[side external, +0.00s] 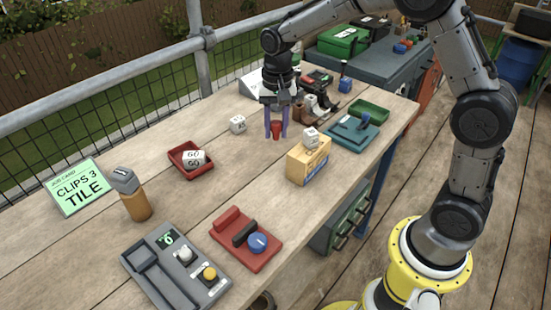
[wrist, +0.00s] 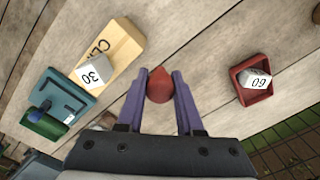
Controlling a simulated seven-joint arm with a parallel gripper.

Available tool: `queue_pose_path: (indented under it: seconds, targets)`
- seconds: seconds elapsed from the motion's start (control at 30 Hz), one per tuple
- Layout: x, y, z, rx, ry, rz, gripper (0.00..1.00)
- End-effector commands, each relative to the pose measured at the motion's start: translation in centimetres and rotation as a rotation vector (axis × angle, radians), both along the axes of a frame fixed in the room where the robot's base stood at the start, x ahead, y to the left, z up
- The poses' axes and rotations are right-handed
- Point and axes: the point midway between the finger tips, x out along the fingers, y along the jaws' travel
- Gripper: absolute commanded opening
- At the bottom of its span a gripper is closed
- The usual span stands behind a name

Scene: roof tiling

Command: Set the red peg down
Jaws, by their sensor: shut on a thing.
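The red peg (side external: 276,130) is between the purple fingers of my gripper (side external: 276,122) in the side external view, over the middle of the wooden bench. My gripper is shut on it.
A wooden box (side external: 308,161) with a white cube on top stands right of the peg. A loose white cube (side external: 237,124) is nearby. A teal device (side external: 353,135) sits further right. Bare wood lies in front of the peg.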

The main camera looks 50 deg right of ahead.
Motion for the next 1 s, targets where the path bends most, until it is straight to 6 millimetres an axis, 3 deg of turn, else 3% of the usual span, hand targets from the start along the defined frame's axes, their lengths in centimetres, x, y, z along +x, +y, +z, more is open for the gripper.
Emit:
queue_pose_path:
  seconds: [0.17,0.4,0.47,0.73,0.83,1.0]
  targets:
    - [2.7,-0.1,1.3,0.000,-0.002,0.269,0.00]
    - [2.6,-0.1,1.8,0.001,0.001,0.472,0.00]
    - [2.5,-0.1,1.2,0.001,0.001,0.510,0.00]
    - [0.9,0.0,-5.1,0.002,0.003,0.741,0.00]
    - [0.6,-0.1,-6.2,0.001,-0.001,0.787,0.00]
    - [0.6,0.0,-6.3,0.000,-0.003,0.798,0.00]
